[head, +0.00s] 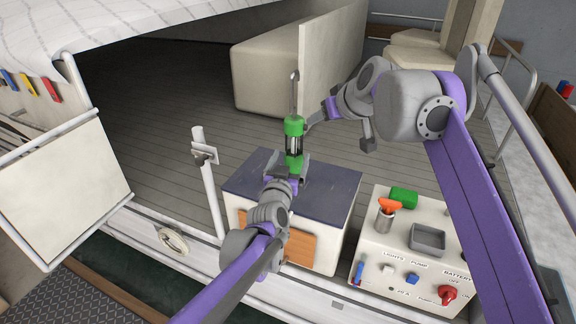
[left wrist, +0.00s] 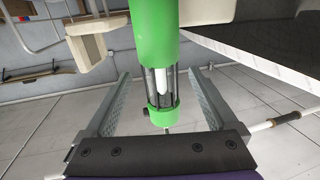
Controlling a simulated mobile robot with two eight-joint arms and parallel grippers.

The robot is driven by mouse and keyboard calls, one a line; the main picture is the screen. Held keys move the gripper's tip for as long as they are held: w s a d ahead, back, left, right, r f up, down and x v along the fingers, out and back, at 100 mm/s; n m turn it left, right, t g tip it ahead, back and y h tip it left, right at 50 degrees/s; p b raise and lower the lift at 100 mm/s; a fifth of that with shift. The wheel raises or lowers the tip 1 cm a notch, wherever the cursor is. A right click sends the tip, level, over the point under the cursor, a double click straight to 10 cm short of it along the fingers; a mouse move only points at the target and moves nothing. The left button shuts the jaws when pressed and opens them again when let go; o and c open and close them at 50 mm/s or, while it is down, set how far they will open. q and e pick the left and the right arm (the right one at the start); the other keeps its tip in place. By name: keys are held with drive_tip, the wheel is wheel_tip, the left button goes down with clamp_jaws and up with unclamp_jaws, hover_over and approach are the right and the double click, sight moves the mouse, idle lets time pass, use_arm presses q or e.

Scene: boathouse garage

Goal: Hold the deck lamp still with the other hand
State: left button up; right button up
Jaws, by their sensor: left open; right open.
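The deck lamp (head: 294,127) is green with a dark-barred middle and a grey hooked rod on top. It stands upright above the dark-topped box, and its lower end is partly hidden by my left gripper. My left gripper (head: 291,164) is open, low at the lamp. In the left wrist view the lamp (left wrist: 155,35) rises between the two spread fingers (left wrist: 160,100), with a visible gap on each side. My right gripper (head: 316,122) is open just right of the lamp's upper part; whether it touches the lamp is unclear.
The box (head: 340,183) has a dark top and an orange front panel. Right of it, a white console (head: 372,245) carries an orange-topped cylinder (head: 387,215), a green block (head: 404,197) and a grey tray (head: 428,239). A white post (head: 209,185) stands left.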

sight(296, 144)
use_arm(q)
drive_tip(key=w, duration=0.2)
drive_tip(key=w+d, duration=0.1)
drive_tip(key=w, duration=0.4)
drive_tip(key=shift+w+d, duration=0.25)
drive_tip(key=shift+w, duration=0.1)
clamp_jaws()
